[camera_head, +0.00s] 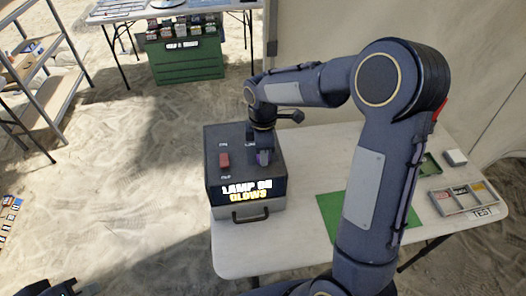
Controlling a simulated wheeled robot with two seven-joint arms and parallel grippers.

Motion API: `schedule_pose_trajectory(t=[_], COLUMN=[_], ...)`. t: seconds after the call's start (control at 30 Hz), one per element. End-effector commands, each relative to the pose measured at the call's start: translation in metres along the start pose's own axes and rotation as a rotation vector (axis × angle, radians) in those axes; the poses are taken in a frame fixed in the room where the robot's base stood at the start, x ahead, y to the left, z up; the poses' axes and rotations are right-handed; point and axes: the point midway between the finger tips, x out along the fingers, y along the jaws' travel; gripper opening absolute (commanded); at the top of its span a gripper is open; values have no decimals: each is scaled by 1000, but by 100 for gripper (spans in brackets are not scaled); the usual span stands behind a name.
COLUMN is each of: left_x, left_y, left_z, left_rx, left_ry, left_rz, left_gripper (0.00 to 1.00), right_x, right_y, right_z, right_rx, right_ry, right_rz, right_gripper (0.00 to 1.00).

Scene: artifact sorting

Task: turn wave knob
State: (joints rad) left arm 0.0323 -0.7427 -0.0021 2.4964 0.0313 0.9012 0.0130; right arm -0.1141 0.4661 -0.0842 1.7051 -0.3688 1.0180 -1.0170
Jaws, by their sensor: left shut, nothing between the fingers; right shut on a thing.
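A dark box (232,190) with a lit sign reading "LAMP ON GLOWS" (247,189) stands on the left part of the white table. Its top has a red switch block (224,160) on the left and small white labels. My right gripper (264,155) points down onto the right side of the box top. It is shut on the wave knob (264,158), which is mostly hidden by the fingers, so its angle cannot be read. Only a dark piece of my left arm shows at the bottom left edge; its fingers are not seen.
The white table (300,138) also holds a green mat (330,212), partly behind my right arm, a sectioned tray (458,197) and a small white box (455,157). A green crate (187,62) and metal shelf (50,95) stand farther back. Sand lies left of the table.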

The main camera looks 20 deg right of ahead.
Motion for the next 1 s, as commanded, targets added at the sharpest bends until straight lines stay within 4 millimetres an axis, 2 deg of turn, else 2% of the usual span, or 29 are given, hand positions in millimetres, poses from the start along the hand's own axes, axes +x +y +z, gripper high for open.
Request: schedule_pose_trajectory(t=[0.6,1.0], left_x=[6,7], left_y=[-2,-3], left_z=[3,3], left_rx=[0,0], left_ry=[0,0], left_rz=[0,0], left_gripper=[0,0], right_x=[-1,-2], right_y=[2,2], right_z=[0,0], right_rx=[550,735], right_ry=[2,3], right_rz=[4,3], right_gripper=[11,11])
